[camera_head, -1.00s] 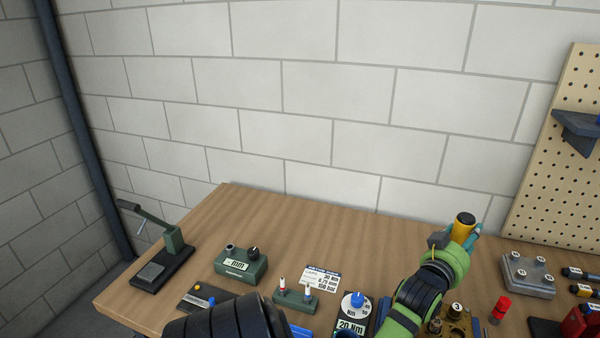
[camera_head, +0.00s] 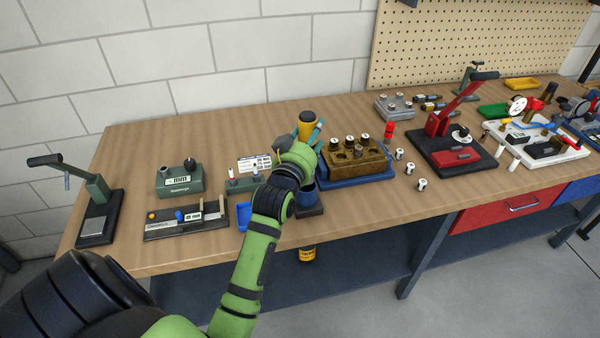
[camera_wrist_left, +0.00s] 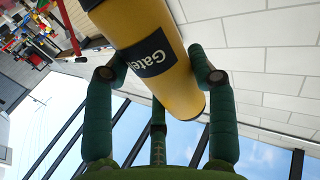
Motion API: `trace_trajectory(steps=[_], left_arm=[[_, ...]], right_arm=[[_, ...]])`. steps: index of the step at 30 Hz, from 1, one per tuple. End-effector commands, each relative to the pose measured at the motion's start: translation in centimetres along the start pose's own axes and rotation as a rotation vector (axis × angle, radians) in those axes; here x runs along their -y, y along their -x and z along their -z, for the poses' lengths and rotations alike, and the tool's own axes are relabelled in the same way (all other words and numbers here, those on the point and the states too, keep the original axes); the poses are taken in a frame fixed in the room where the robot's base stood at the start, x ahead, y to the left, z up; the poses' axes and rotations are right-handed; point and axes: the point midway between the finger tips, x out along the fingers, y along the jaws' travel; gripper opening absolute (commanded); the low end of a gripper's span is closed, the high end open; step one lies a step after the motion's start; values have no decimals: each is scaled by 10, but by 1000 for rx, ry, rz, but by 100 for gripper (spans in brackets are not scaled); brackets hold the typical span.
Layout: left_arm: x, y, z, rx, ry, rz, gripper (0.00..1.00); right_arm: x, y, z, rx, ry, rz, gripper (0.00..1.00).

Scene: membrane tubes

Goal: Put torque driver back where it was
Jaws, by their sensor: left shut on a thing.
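The yellow torque driver (camera_head: 306,127) has a dark end cap and stands roughly upright in my left gripper (camera_head: 307,138), above the bench behind the green arm. A dark blue round holder (camera_head: 308,198) on a dark base stands beside my forearm, partly hidden. My right gripper is not in view.
To the right are a brass block (camera_head: 355,158) on a blue tray, loose white-topped fittings (camera_head: 400,154) and a red press (camera_head: 455,140). To the left stand a green gauge box (camera_head: 180,182) and a green lever press (camera_head: 95,205). A yellow item (camera_head: 307,254) shows below the bench edge. Bare wood lies behind the gauge box.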

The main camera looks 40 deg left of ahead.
Motion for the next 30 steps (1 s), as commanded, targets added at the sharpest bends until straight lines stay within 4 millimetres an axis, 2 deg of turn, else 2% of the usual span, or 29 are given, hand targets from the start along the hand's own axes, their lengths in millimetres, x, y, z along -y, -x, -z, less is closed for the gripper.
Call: trace_trajectory(steps=[3,6,10,15,16,17,19,24,25,26,30], left_arm=[[1,0,-20,0,-1,1,11],[1,0,-31,-5,-1,2,11],[1,0,-44,-2,-1,2,11],[1,1,-73,11,-1,2,11],[1,1,-75,9,0,2,12],[1,1,-77,8,0,2,5],[1,1,-78,4,0,2,5],[1,0,-77,1,0,2,5],[1,1,-80,7,0,2,69],[1,1,-79,6,0,2,80],[1,1,-78,3,0,2,80]], right_arm=[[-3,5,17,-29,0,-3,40],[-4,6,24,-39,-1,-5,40],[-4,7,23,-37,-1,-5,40],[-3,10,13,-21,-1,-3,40],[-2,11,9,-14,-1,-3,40],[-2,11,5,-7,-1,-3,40],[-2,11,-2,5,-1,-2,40],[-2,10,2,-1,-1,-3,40],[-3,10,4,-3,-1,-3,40],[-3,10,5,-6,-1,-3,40],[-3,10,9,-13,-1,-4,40]])
